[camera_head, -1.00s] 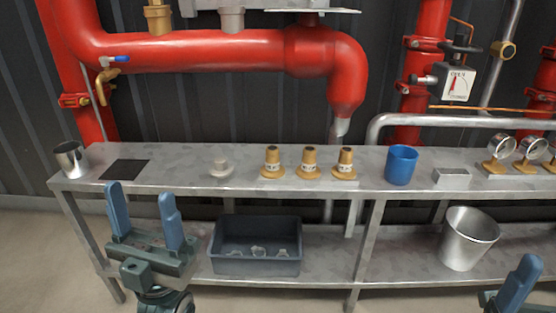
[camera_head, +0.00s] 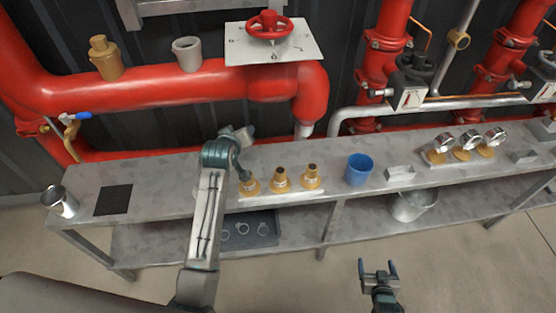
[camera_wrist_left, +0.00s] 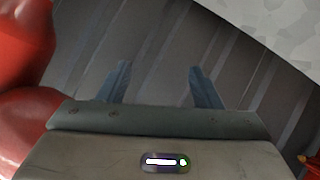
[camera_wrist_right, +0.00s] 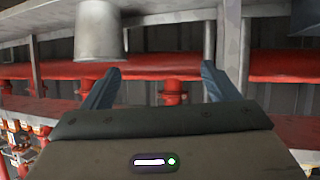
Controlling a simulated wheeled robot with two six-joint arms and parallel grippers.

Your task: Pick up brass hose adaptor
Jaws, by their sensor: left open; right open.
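Three brass hose adaptors (camera_head: 249,186) (camera_head: 281,180) (camera_head: 311,177) stand upright in a row on the upper shelf, each with a wide base and a pale label. My left gripper (camera_head: 238,134) is raised at the back of this shelf, left of and beyond the leftmost adaptor. Its fingers are open and empty in the left wrist view (camera_wrist_left: 160,82), facing the dark wall. My left forearm passes close to the leftmost adaptor. My right gripper (camera_head: 378,264) is open and empty in front of the bench; it also shows in the right wrist view (camera_wrist_right: 158,84).
A blue cup (camera_head: 359,170), a steel cup (camera_head: 60,202), a black mat (camera_head: 113,200) and gauges (camera_head: 461,145) are on the upper shelf. A dark bin (camera_head: 264,229) and a bucket (camera_head: 412,206) are below. Red pipes (camera_head: 160,92) and a red handwheel (camera_head: 269,25) are behind.

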